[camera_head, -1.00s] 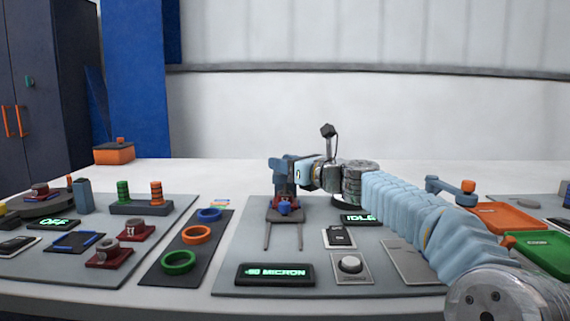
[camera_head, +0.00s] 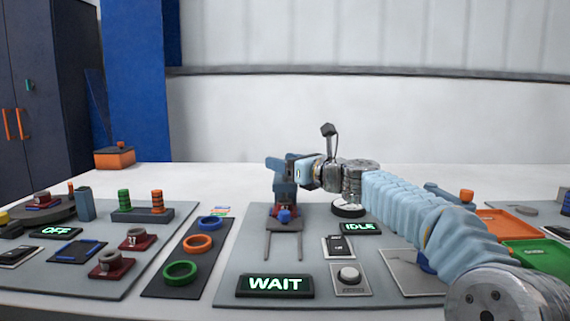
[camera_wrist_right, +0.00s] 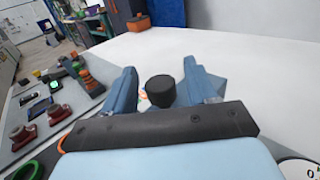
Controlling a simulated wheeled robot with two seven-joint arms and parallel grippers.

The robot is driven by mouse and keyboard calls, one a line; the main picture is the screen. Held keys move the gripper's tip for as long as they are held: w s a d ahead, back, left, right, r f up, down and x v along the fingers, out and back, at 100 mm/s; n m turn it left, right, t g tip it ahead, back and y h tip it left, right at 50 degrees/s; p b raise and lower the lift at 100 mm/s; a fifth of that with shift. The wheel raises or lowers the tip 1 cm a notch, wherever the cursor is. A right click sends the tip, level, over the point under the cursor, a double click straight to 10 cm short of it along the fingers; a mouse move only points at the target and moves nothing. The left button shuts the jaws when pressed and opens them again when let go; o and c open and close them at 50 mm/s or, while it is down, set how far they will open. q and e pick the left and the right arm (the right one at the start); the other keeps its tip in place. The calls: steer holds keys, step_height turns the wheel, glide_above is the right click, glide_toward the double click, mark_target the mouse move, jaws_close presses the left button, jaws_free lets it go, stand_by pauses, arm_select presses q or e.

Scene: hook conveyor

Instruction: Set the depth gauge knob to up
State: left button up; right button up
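Gaps show between the knob and both fingers. The gripper and arm partly hide the gauge's upper part, so the knob's setting cannot be told. A display (camera_head: 275,285) in front of the stand reads WAIT. My left gripper is not in view.
Blue, orange and green rings lie on a dark strip (camera_head: 165,270) to the left. Orange (camera_head: 505,224) and green trays are at the right.

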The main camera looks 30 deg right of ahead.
steer(key=shift+s+f, duration=0.1)
steer(key=shift+s, duration=0.15)
steer(key=b+v, duration=0.2)
steer(key=v, duration=1.1)
steer(key=shift+d, duration=0.15)
steer(key=shift+s, duration=0.1)
